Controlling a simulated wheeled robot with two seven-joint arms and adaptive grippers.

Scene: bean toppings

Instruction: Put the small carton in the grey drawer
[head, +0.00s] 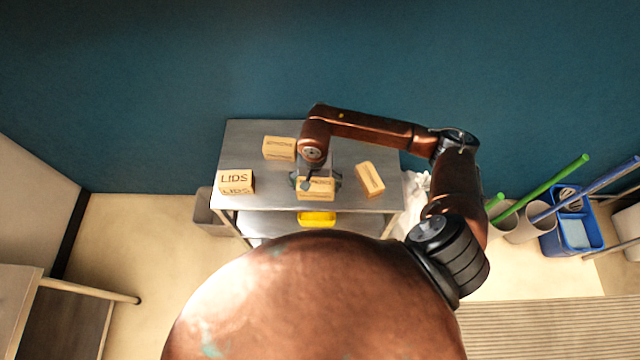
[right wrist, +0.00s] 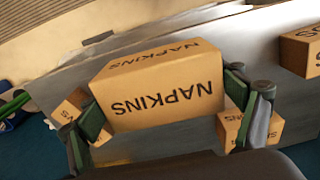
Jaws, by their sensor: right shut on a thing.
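The small carton (head: 316,190) is a tan box near the front middle edge of the metal table (head: 340,140). In the right wrist view the carton (right wrist: 160,88) reads NAPKINS on its faces. My right gripper (head: 317,181) reaches down over it from above. In the right wrist view its dark and green fingers (right wrist: 166,114) are shut on opposite sides of the carton. I cannot tell whether the carton touches the tabletop. I cannot identify a grey drawer for certain; a grey box-like thing (head: 205,213) shows at the table's left side. My left gripper is not in view.
Other cartons stand on the table: a LIDS one (head: 236,182), one at the back (head: 279,148) and one at the right (head: 370,179). A yellow bin (head: 317,219) sits below the front edge. A blue bucket (head: 573,232) stands at right.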

